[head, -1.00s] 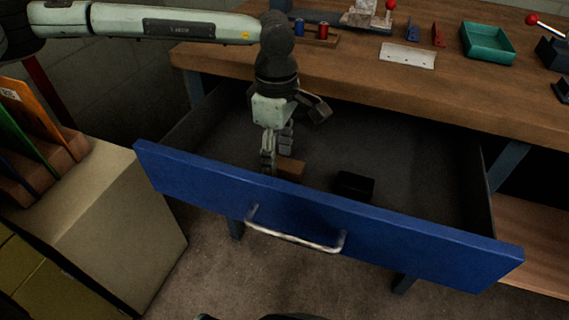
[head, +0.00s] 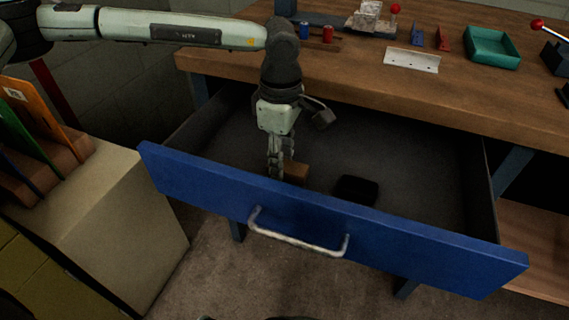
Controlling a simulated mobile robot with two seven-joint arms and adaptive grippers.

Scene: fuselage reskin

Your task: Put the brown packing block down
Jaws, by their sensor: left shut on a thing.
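The brown packing block (head: 295,172) is inside the open blue drawer (head: 400,246), near its front panel, left of the middle. My left gripper (head: 279,170) reaches down into the drawer and is shut on the block. The fingers cover the block's left end, and the front panel hides its lower part. I cannot tell whether the block touches the drawer floor. My right gripper is not in view.
A black block (head: 356,190) lies in the drawer, right of the brown one. The drawer floor behind is clear. The wooden bench (head: 480,100) above holds a green tray (head: 492,47) and a white plate (head: 411,60). A cabinet (head: 110,220) stands at left.

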